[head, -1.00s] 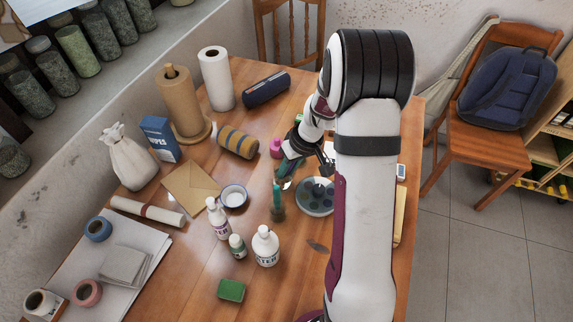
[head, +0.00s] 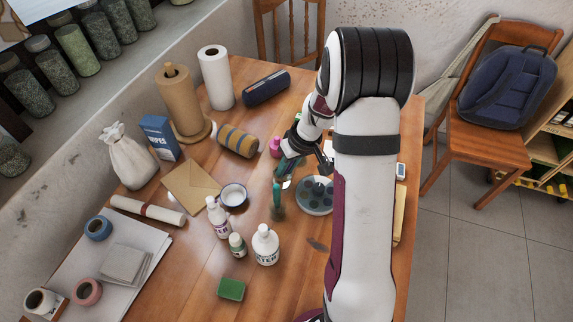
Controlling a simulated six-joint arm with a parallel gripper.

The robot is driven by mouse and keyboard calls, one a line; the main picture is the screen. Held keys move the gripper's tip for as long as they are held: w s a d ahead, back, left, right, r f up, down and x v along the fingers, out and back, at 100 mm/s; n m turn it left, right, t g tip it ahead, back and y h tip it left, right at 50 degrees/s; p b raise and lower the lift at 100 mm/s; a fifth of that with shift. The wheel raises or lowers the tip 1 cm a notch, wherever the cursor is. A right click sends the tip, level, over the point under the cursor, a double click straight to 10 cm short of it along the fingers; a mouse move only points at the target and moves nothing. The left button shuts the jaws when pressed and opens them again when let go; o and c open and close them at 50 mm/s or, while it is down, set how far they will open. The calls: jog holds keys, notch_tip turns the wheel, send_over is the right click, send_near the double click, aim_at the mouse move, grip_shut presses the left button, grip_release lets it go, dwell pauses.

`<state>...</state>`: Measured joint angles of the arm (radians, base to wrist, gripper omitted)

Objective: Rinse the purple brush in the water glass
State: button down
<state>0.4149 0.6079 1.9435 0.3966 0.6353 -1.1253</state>
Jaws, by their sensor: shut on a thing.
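My gripper (head: 290,170) is over the middle of the table, small and partly hidden by my own arm. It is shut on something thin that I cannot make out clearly. Just below and left of it, a small dark glass (head: 278,212) stands on the table with an upright teal handle (head: 277,192) in it. I cannot tell whether this is the water glass. The purple brush cannot be picked out; it may be in the jaws or behind my arm. A round grey palette (head: 315,205) with wells lies to the right of the glass.
White bottles (head: 266,246) and a green block (head: 231,289) stand in front of the glass. A magenta jar (head: 275,146) and a striped roll (head: 238,141) are behind.

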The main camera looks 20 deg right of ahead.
jog(key=shift+w+d, duration=0.1)
dwell(0.3)
jog(key=shift+r, duration=3.75)
notch_tip(320, 180, up, 5)
